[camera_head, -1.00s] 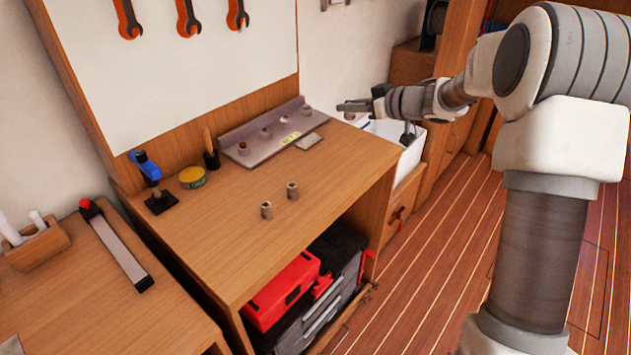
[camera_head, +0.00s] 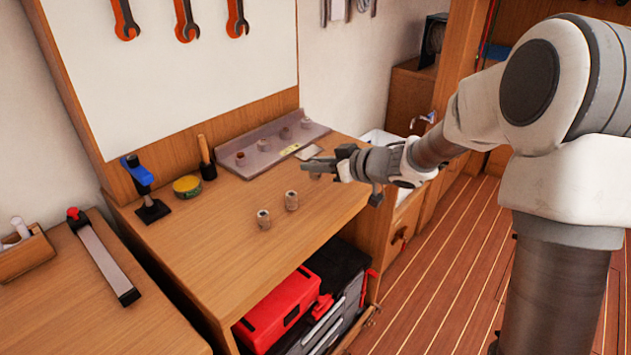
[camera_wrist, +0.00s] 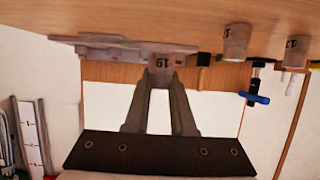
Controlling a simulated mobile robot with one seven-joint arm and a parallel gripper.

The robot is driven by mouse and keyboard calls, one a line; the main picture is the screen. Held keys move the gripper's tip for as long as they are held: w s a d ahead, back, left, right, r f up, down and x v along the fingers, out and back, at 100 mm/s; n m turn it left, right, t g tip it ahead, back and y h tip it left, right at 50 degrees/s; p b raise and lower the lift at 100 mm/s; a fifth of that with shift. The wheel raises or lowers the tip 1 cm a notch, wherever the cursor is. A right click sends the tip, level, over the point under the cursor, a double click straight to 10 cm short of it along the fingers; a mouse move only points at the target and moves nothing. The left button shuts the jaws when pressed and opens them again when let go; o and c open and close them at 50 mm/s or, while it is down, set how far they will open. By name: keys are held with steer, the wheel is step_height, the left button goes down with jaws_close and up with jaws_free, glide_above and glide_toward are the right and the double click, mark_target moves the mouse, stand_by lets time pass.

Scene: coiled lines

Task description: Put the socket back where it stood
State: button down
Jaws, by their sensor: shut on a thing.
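My gripper (camera_head: 310,164) is shut on a small grey socket and holds it above the right part of the bench, in front of the tray. The held socket (camera_wrist: 160,66) shows between the fingertips in the wrist view, with a marking that looks like 19. The grey metal socket tray (camera_head: 268,159) lies at the back of the bench with a yellow label. Several sockets (camera_head: 263,145) stand along it. Two loose sockets stand on the bench, one (camera_head: 263,218) nearer the front and one (camera_head: 291,200) to its right. Both also show in the wrist view (camera_wrist: 236,42).
A pale flat piece (camera_head: 309,152) lies by the tray's front edge. A wooden-handled tool (camera_head: 206,158), a yellow-green tin (camera_head: 187,186) and a blue-topped black tool (camera_head: 146,190) stand at the left. The front of the bench (camera_head: 215,255) is clear.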

mark_target(315, 189)
steer(key=shift+f+b, duration=0.65)
steer(key=shift+f, duration=1.1)
steer(key=shift+f, duration=0.15)
steer(key=c, duration=0.8)
jaws_free()
steer(key=shift+o, duration=0.2)
